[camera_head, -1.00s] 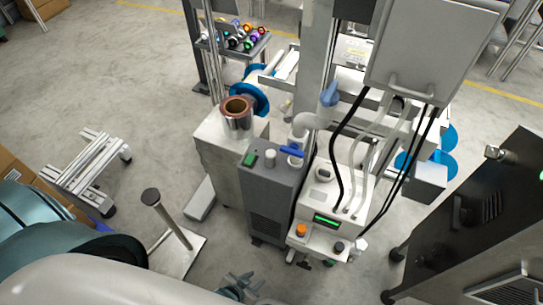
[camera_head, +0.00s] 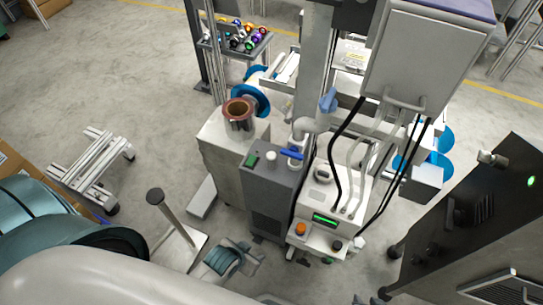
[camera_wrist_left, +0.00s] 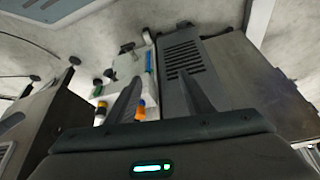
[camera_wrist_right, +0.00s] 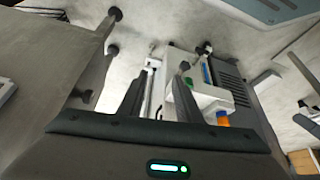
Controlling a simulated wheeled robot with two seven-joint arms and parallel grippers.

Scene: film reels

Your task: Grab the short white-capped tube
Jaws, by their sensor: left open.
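A short upright piece with a white cap (camera_head: 271,156) stands on the grey box in the middle of the head view. Another small white-ended piece (camera_head: 361,243) sits at the front right of the white machine; I cannot tell which is the named tube. In the right wrist view my right gripper's fingers (camera_wrist_right: 160,78) are apart with nothing held.
The white machine (camera_head: 322,208) has an orange knob (camera_head: 300,230), a black knob and hanging cables. A copper-coloured reel (camera_head: 239,114) stands on a pale box. A black cabinet (camera_head: 470,210) closes off the right. A low post (camera_head: 172,216) and bare floor lie left.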

